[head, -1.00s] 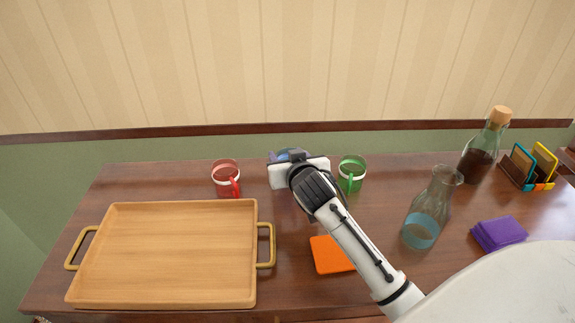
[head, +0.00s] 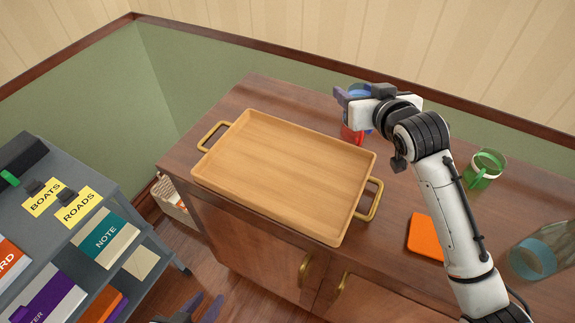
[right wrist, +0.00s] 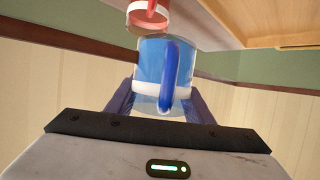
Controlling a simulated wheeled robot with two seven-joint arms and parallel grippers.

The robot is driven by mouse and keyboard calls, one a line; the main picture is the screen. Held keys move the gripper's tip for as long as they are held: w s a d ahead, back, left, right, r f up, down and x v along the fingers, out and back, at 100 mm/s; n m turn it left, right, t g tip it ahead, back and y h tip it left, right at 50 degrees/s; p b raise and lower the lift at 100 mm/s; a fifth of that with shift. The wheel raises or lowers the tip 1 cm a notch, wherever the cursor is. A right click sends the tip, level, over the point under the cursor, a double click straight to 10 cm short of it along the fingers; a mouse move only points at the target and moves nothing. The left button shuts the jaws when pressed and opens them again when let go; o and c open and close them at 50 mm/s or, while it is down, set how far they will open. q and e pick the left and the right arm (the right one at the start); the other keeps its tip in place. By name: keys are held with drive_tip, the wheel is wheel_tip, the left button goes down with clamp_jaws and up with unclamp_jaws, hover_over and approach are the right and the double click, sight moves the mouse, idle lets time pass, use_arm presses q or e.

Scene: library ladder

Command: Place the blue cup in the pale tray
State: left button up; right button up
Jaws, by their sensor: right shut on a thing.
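The blue cup (right wrist: 150,62), with a white band and a blue handle, fills the middle of the right wrist view. My right gripper (head: 350,97) is shut on it; in the head view only bits of the blue cup (head: 361,90) show around the fingers. The pale tray (head: 243,212) is light wood with brass handles, empty, left of my right gripper. My left gripper (head: 200,308) is partly in view at the bottom edge, low beside the cabinet, its fingers apart and empty.
The red cup (head: 351,135) stands just behind the tray's right corner, close to my right gripper. A green cup (head: 484,169), an orange pad (head: 426,237) and a glass flask (head: 535,257) are to the right. A grey shelf (head: 45,150) with folders stands at left.

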drive_tip(key=s+a+n+g+y, duration=0.1)
drive_tip(key=s+a+n+y, duration=0.15)
drive_tip(key=a, duration=0.55)
drive_tip(key=s+a+n+g+y, duration=0.1)
drive_tip(key=s+a+n+y, duration=0.2)
drive_tip(key=a, duration=0.5)
hover_over(278, 162)
drive_tip(key=shift+g+y, duration=0.3)
drive_tip(key=shift+y, duration=0.05)
wheel_tip(278, 162, down, 6)
drive_tip(key=shift+r, duration=0.25)
drive_tip(key=shift+f, duration=2.15)
drive_tip(key=shift+f, duration=0.15)
drive_tip(key=o, duration=1.1)
drive_tip(key=shift+o, duration=0.2)
